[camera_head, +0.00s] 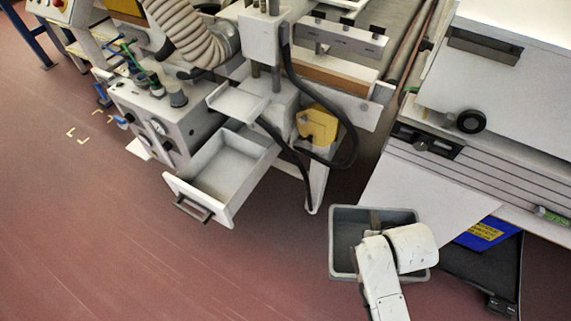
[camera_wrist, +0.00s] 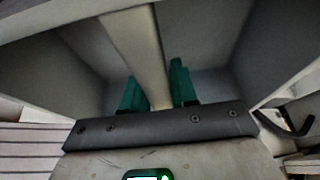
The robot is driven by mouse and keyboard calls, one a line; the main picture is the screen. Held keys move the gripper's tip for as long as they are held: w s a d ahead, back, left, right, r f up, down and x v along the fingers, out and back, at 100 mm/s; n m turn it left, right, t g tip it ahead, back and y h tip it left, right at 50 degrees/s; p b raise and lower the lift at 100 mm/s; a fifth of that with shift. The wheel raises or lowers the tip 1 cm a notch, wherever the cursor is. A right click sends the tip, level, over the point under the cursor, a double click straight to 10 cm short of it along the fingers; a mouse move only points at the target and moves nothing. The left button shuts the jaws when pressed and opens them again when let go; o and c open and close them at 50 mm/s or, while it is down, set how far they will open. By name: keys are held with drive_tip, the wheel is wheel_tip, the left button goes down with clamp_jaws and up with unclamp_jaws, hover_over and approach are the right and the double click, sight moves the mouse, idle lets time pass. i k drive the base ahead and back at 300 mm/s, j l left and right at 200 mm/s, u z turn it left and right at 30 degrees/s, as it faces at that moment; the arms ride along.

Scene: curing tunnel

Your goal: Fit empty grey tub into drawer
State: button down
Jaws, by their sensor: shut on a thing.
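The grey tub (camera_head: 343,235) hangs at the lower right of the head view, empty where I can see into it. My gripper (camera_wrist: 155,88) is shut on the bar (camera_wrist: 138,45) that crosses the tub, with a green finger on each side of it. In the head view my white wrist hides the fingers and the tub's lower right part. The drawer (camera_head: 227,168) is pulled open from the machine, left of the tub and apart from it. It looks empty, with a dark handle on its front (camera_head: 194,207).
A machine leg (camera_head: 316,188) and black hoses (camera_head: 345,148) stand between drawer and tub. A white machine (camera_head: 470,165) is on the right, with a blue and yellow item (camera_head: 482,233) and a black case (camera_head: 492,270) below it. Red floor in front of the drawer is clear.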

sight(227, 178)
drive_tip(key=i+l+u, duration=0.15)
drive_tip(key=l+u, duration=0.2)
drive_tip(key=i+l+u, duration=0.15)
drive_tip(key=l+u, duration=0.2)
drive_tip(key=i+l+u, duration=0.1)
drive_tip(key=l+u, duration=0.25)
